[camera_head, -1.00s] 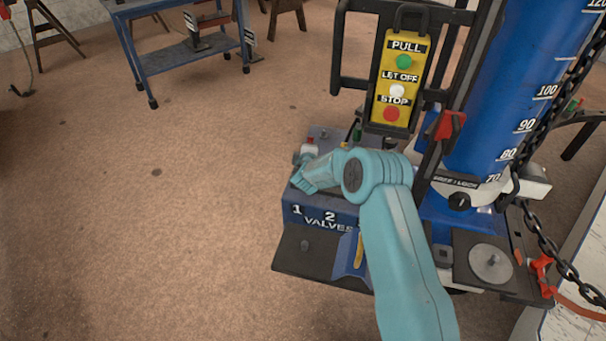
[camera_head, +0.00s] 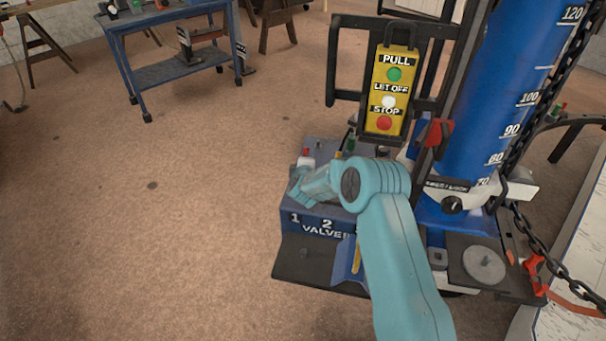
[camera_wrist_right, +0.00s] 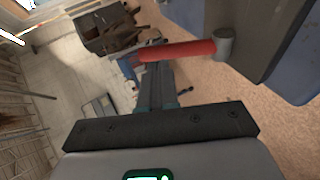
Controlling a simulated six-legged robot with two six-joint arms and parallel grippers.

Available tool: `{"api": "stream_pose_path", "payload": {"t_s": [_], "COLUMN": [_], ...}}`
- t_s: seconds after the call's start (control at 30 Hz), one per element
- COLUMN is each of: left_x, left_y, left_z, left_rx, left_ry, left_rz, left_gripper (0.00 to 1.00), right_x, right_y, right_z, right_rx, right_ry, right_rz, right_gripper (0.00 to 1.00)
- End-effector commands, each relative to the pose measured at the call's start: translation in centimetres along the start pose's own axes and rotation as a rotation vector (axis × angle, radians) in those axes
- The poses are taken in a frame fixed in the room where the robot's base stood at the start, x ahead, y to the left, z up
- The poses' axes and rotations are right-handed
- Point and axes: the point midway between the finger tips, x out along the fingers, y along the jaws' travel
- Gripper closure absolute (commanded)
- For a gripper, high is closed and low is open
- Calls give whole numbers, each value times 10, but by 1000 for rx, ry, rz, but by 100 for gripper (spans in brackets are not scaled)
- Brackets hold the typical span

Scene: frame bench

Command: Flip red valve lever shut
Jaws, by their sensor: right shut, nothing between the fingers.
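The red lever (camera_wrist_right: 178,50) is in the right wrist view, a red bar joined at its right end to a grey stub (camera_wrist_right: 224,43). In the head view a small red tip over a white part (camera_head: 306,153) shows at the left of the valve block (camera_head: 318,216), behind my right gripper (camera_head: 294,186). My right gripper is shut and empty; its dark fingers (camera_wrist_right: 156,75) end at or just beneath the lever in the wrist view. I cannot tell whether they touch it. My left gripper is not in view.
A yellow button panel (camera_head: 390,92) stands behind the block. A blue cylinder (camera_head: 500,100) and a chain (camera_head: 545,248) are at the right. A blue cart (camera_head: 175,68) stands far left. The brown floor (camera_head: 150,230) on the left is clear.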

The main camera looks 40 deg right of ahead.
Motion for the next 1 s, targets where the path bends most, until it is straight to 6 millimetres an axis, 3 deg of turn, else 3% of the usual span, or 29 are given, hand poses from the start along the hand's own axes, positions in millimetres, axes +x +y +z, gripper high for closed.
{"api": "stream_pose_path", "payload": {"t_s": [0.1,0.63,1.0], "left_x": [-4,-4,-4], "left_y": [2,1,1], "left_z": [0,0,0], "left_rx": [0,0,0], "left_ry": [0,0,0], "left_rz": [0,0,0], "left_gripper": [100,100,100], "right_x": [-2,-86,-99], "right_y": [5,12,12], "right_z": [3,4,4], "right_rx": [1,0,1], "right_ry": [0,2,0], "right_rz": [0,0,0], "right_gripper": [100,100,100]}}
